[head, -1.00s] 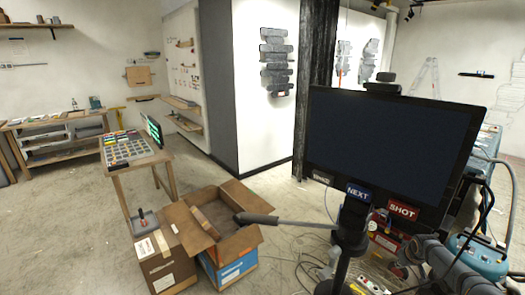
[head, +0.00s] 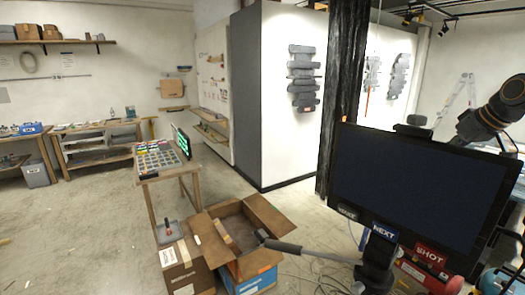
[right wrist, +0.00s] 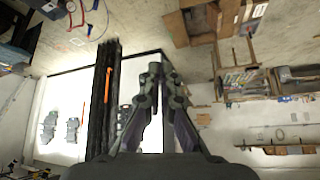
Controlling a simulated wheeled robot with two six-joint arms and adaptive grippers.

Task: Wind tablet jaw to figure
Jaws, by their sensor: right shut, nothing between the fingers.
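A thin upright panel with a green-lit face (head: 182,142) stands at the back edge of a small wooden table (head: 165,176). I cannot tell whether it is the tablet, and no jaw can be made out. Grey stacked-slab reliefs hang on the white walls, the nearest (head: 303,78) left of the black post; they also show in the right wrist view (right wrist: 72,130). My right gripper (right wrist: 163,72) is shut and empty, in open air. In the head view only my right arm shows, raised at the right edge. My left gripper is out of view.
A large dark monitor (head: 425,185) with NEXT and SHOT labels stands at front right. A grey-handled bar (head: 300,250) reaches left from its stand toward an open cardboard box (head: 238,226). A black post (head: 342,95) stands behind. Floor at left is clear.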

